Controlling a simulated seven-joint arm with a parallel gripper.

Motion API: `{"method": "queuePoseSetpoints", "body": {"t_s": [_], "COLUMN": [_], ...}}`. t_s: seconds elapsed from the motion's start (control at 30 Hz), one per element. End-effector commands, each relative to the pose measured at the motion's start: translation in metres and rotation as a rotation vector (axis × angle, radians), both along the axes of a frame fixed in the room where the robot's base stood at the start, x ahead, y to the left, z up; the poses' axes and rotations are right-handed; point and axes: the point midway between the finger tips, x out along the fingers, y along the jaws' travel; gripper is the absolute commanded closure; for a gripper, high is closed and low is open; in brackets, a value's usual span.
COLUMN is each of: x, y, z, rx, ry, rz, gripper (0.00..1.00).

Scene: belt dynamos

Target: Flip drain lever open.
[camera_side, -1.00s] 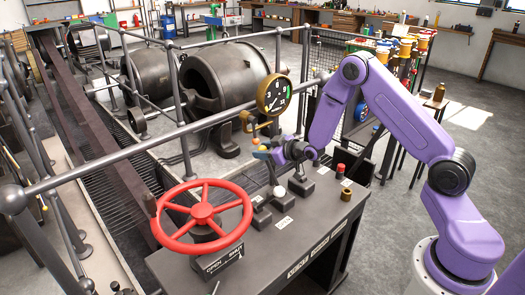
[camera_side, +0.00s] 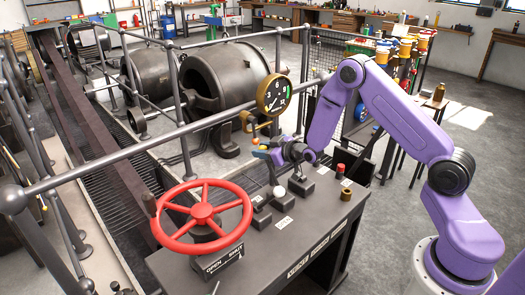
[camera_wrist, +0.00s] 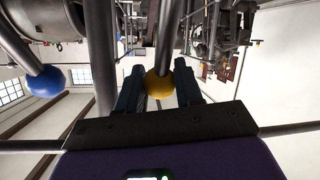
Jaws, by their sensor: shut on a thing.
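My gripper (camera_side: 264,153) is over the far end of the dark console, below and in front of the round gauge. In the wrist view, its two dark fingers (camera_wrist: 159,84) are shut on a yellow ball knob (camera_wrist: 159,86) at the end of a grey rod. The knob fits between the fingers, and the rod runs up out of the picture. I take this to be the drain lever; its pivot is hidden. A blue ball knob (camera_wrist: 46,82) on another rod stands apart to the left in the wrist view.
A red handwheel (camera_side: 202,215) stands on the console (camera_side: 262,245). A lever with a white knob (camera_side: 279,191) and a red button (camera_side: 340,169) are near my gripper. The gauge (camera_side: 273,95) and grey railing (camera_side: 130,151) are close behind it.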

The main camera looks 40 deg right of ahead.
Motion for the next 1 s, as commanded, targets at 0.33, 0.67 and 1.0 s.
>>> {"method": "queuePoseSetpoints", "body": {"t_s": [0.33, 0.67, 1.0], "x": [-0.015, -0.036, -0.083], "y": [0.0, 0.0, 0.0], "z": [0.006, 0.018, 0.025], "rx": [0.0, 0.0, 0.0], "ry": [-0.202, -0.235, -0.229], "rz": [-0.001, 0.0, 0.0], "gripper": [1.0, 1.0, 1.0]}}
